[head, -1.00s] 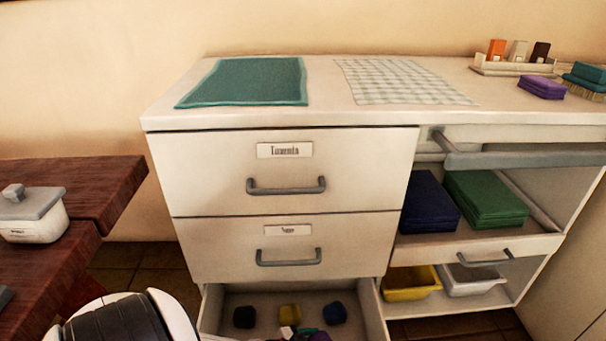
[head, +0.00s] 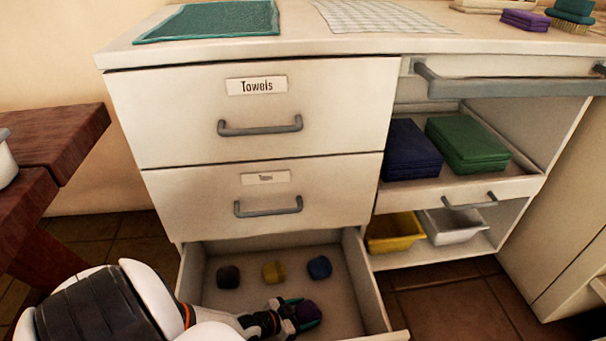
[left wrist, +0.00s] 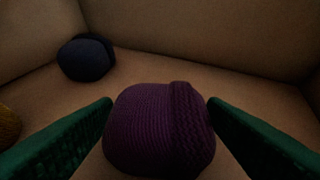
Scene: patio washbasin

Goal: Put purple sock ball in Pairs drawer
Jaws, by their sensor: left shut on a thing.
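The purple sock ball (left wrist: 150,130) sits between the green fingertips of my left gripper (left wrist: 160,118) in the left wrist view. My left gripper also shows in the head view (head: 298,316), shut on the purple sock ball (head: 309,311). Both are inside the open bottom drawer (head: 352,283), low over its floor; I cannot tell whether the ball touches the floor. The drawer's front label is not visible. A dark ball (head: 228,277), a yellow ball (head: 273,272) and a blue ball (head: 319,267) lie in a row behind it. My right gripper is not in view.
Two closed drawers are above, the top one labelled Towels (head: 257,86). A yellow bin (head: 394,232) and a white bin (head: 455,226) stand on the right shelf. A dark wooden table (head: 60,140) is at left. Free drawer floor lies around the held ball.

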